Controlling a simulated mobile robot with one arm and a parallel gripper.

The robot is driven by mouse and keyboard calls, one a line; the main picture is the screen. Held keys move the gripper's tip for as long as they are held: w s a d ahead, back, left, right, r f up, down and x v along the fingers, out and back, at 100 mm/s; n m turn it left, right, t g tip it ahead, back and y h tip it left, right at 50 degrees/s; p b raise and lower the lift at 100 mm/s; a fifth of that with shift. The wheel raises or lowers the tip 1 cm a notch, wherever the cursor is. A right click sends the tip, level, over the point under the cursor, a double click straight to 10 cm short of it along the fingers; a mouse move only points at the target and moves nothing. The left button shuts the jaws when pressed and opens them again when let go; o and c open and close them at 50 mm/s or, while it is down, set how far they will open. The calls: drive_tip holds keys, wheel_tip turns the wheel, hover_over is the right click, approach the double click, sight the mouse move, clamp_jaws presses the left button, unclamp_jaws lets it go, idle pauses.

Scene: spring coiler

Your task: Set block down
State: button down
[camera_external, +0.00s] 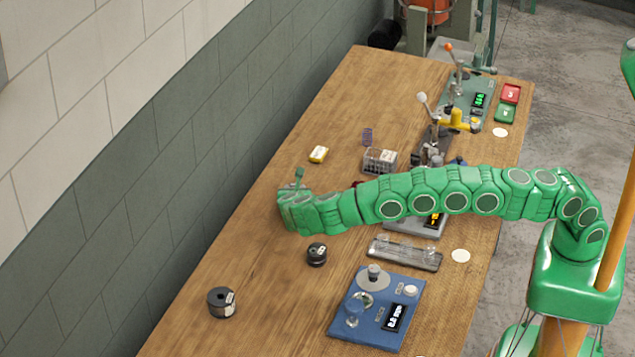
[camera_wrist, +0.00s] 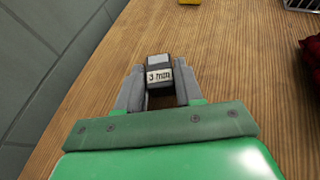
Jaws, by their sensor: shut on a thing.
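In the wrist view a small dark grey block (camera_wrist: 159,74) with a white label reading "3 mm" sits between the two grey fingers of my gripper (camera_wrist: 158,88). The gripper is shut on the block. The wooden table (camera_wrist: 235,70) lies beneath it; I cannot tell whether the block touches the wood. In the external view my gripper (camera_external: 298,184) is at the left end of the green arm, over the table near its wall-side edge. The block is not clearly seen there.
Black spools (camera_external: 317,253) (camera_external: 221,302) and a blue device (camera_external: 376,309) are nearer the camera. The grey wall (camera_external: 150,180) runs along the left. Bare wood surrounds the gripper on the left.

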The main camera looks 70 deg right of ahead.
drive_tip(key=shift+f, duration=0.1)
drive_tip(key=c, duration=0.7)
unclamp_jaws()
drive_tip(key=shift+a+r, duration=0.1)
drive_tip(key=shift+r, duration=0.1)
drive_tip(key=v, duration=1.1)
drive_tip(key=shift+s+a, duration=0.2)
drive_tip(key=shift+a, duration=0.1)
